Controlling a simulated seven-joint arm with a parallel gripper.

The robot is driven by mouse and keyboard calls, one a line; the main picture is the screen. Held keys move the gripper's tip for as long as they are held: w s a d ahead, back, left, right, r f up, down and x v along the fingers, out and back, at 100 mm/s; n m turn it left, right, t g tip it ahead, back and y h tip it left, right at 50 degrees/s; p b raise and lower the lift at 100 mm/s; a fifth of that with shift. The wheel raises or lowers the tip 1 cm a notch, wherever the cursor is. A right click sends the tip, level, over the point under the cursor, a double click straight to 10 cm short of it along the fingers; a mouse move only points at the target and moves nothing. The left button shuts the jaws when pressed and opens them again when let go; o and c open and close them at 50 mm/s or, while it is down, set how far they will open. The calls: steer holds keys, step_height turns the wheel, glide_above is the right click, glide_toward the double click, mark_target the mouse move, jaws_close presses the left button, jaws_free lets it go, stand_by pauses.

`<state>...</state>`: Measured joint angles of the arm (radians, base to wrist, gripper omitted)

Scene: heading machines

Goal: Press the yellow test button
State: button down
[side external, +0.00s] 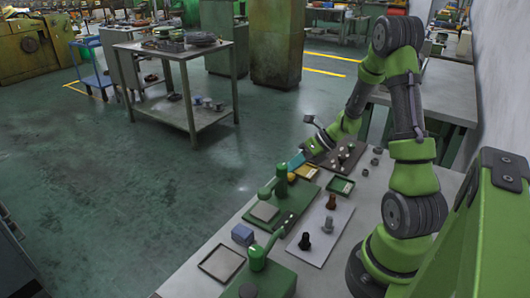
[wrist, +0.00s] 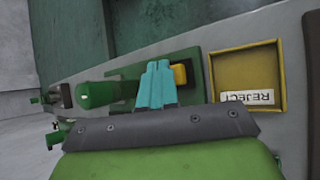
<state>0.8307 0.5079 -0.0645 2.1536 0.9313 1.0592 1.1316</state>
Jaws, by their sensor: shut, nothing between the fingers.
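The yellow test button (wrist: 180,74) sits on a green base plate in the wrist view, just right of my fingertips and partly hidden by them. It also shows as a small yellow spot in the side view (side external: 291,177). My gripper (wrist: 158,68) has its teal fingers closed together, with nothing between them. In the side view my gripper (side external: 296,160) hangs low beside the green tester (side external: 281,182). I cannot tell whether the fingertips touch the button.
A yellow REJECT tray (wrist: 275,112) lies right of the button, with a green tray (side external: 341,186) near it. A green cylindrical part (wrist: 98,94) stands left of my fingers. Dark fittings on a white sheet (side external: 316,243) and a blue block (side external: 242,234) are on the bench.

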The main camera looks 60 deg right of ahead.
mark_target(293, 174)
steer(key=shift+f, duration=0.55)
stand_by(0.7)
steer(key=shift+r, duration=1)
steer(key=shift+r, duration=2.45)
